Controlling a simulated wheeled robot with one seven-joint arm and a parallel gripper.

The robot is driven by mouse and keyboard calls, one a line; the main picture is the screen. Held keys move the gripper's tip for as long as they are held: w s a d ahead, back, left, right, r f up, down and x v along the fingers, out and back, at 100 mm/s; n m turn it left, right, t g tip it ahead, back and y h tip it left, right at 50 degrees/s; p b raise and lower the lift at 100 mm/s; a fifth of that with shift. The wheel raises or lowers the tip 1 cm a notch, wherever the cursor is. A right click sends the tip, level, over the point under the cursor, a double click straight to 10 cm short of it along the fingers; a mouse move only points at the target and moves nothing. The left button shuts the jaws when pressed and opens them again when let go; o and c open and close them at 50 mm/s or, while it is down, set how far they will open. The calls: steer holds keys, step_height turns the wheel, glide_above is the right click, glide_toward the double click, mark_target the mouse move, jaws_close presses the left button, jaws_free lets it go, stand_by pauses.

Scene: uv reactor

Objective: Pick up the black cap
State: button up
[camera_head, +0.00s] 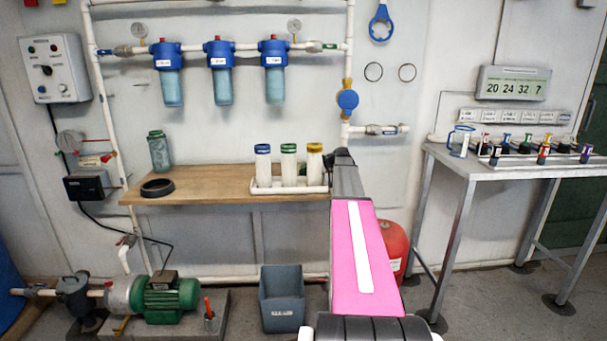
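A low, round black piece (157,188) lies flat on the left part of the wooden shelf; it looks like a ring or a cap, and I cannot tell which. No other thing is clearly a black cap, though small black parts show among the items on the right table. My arm reaches forward from the bottom, and my gripper (342,154) is at its far end, right of the white tray and well to the right of the black piece. The fingers are too small and dark to tell whether they are open or shut.
A green-capped bottle (158,151) stands behind the black piece. A white tray (262,190) holds three capped cartridges on the wooden shelf (215,187). Blue filter housings (221,72) hang above. A metal table (490,172) with small coloured items stands right. The shelf between black piece and tray is clear.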

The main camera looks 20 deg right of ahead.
steer(key=shift+c, duration=0.6)
